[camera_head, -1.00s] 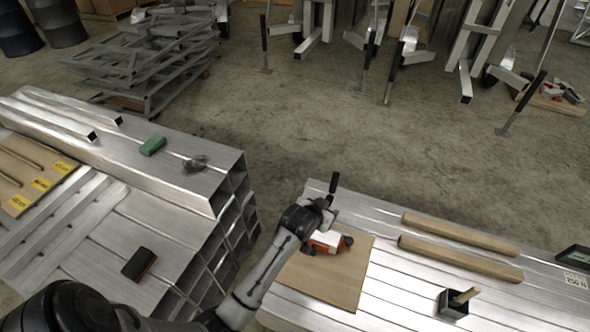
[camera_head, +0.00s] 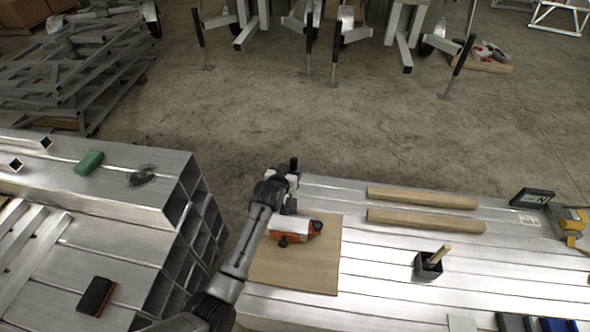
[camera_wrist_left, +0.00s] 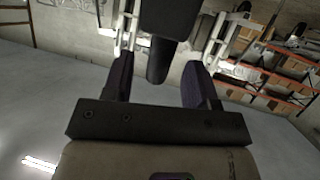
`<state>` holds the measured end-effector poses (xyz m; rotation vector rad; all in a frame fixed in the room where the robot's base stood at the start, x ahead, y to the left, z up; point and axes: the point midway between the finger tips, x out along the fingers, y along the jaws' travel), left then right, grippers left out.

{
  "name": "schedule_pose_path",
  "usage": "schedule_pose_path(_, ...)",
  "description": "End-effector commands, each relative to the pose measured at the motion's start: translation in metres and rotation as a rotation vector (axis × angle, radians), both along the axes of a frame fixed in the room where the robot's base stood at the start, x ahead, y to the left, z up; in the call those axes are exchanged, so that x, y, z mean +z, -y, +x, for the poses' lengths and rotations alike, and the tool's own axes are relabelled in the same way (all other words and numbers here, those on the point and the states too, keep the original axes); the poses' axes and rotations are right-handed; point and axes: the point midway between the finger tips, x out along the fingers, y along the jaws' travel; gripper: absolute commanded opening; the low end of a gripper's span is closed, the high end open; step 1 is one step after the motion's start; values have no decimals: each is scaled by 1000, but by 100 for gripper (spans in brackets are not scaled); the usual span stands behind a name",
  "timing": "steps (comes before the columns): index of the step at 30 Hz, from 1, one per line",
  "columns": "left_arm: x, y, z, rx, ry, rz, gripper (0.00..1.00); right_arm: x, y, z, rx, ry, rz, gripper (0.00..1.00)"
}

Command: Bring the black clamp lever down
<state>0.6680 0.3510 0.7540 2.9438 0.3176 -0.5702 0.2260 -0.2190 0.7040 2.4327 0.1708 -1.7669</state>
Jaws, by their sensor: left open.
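The black clamp lever (camera_head: 294,164) stands up at the back edge of the right aluminium bench, beside my left gripper (camera_head: 284,176). The wrist view shows a black handle (camera_wrist_left: 157,62) between my two open fingers (camera_wrist_left: 160,82), with a gap on both sides. The fingers do not look closed on it. The lower part of the lever is hidden by my left arm in the head view. An orange and white tool (camera_head: 298,241) lies on a wooden board (camera_head: 300,274) in front of the gripper. My right gripper is out of view.
Two wooden bars (camera_head: 425,219) and a small black box (camera_head: 428,266) lie on the bench to the right. A stack of aluminium tubes (camera_head: 120,205) with a green block (camera_head: 88,162) stands left. Open concrete floor lies behind.

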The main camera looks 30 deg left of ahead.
Motion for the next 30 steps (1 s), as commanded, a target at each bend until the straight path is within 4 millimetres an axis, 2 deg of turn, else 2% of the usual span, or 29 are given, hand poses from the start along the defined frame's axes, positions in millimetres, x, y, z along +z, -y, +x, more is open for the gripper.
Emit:
schedule_pose_path(3,-10,-4,18,0,0,0,53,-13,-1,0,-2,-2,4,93)
schedule_pose_path(10,-17,-8,37,0,-1,1,53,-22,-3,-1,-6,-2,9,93)
schedule_pose_path(24,-18,-9,44,0,0,1,53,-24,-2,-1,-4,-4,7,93)
schedule_pose_path(30,-18,-9,44,0,-1,1,36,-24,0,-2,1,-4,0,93)
